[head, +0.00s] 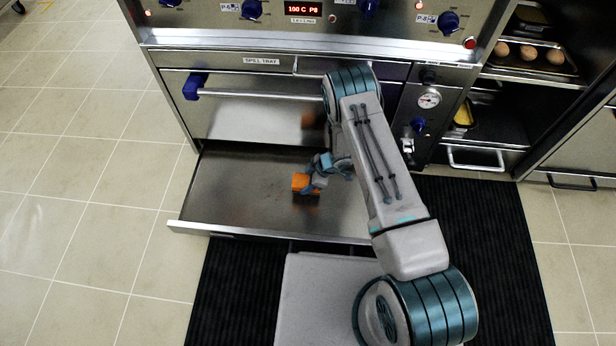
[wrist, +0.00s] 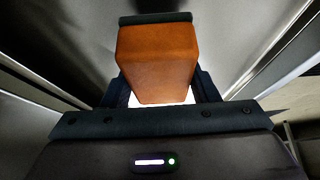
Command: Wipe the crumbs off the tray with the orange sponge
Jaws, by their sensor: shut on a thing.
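The orange sponge (head: 301,182) is a small block held in my gripper (head: 318,180), low over the spill tray (head: 235,190). I cannot tell whether the sponge touches the tray floor. In the wrist view the sponge (wrist: 157,62) fills the space between the fingers of my gripper (wrist: 157,90). The gripper is shut on it. The metal tray is pulled out below the oven front. My arm hides the tray's right part.
The oven front with a bar handle (head: 262,94) and blue knobs stands right behind the tray. A gauge and valve (head: 418,124) are on the right. Shelves with eggs (head: 528,52) are further right. A black ribbed mat (head: 235,290) lies on the tiled floor; open floor is at left.

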